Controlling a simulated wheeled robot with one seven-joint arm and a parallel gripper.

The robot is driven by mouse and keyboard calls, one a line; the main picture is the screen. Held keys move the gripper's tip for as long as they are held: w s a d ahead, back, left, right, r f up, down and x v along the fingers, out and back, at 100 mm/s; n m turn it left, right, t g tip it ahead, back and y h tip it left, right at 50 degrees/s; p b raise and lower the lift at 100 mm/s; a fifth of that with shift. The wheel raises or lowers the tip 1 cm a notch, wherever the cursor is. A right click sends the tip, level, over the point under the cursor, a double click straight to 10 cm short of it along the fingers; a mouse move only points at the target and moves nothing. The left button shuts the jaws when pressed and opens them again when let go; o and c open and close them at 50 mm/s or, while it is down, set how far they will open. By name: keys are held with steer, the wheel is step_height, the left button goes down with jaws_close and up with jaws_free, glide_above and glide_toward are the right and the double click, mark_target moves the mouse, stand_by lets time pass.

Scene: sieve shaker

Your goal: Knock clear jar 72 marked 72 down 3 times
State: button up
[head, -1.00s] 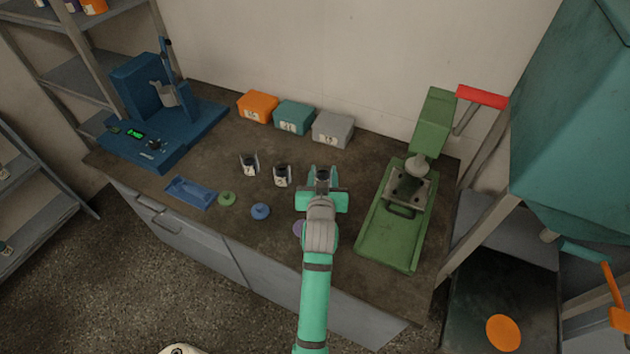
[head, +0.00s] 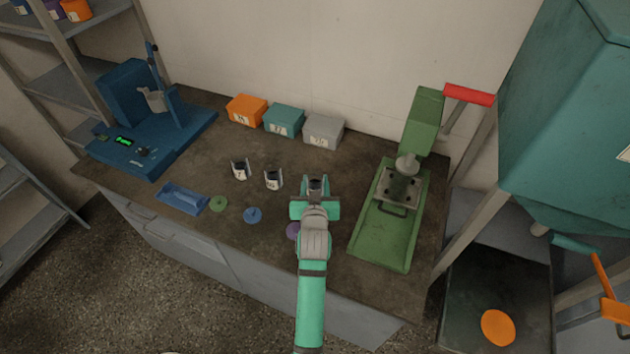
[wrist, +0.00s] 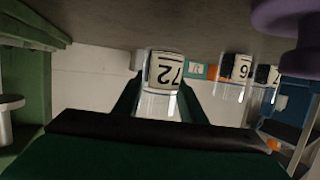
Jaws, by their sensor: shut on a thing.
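The clear jar marked 72 (wrist: 163,70) is between my gripper's fingers in the wrist view, its label upside down because that view is inverted. My gripper (head: 316,190) is shut on it, and the jar's dark top (head: 316,183) shows in the head view. The jar looks upright, at or just above the brown bench (head: 215,150); any gap under it cannot be told. Two similar jars stand to its left in the head view, the nearer one (head: 273,179) and the farther one (head: 240,169).
A green press (head: 385,235) with a red handle stands close on the right. Purple (head: 293,231), blue (head: 252,215) and green (head: 219,203) discs lie along the front. Orange, teal and grey boxes (head: 323,131) line the wall. A blue machine (head: 130,140) stands at the left.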

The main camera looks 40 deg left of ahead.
steer(key=shift+d+f, duration=0.1)
steer(key=shift+f, duration=1.8)
steer(key=shift+c, duration=1.1)
steer(key=shift+s, duration=0.1)
jaws_close()
step_height(320, 180, up, 3)
steer(key=shift+r, duration=0.7)
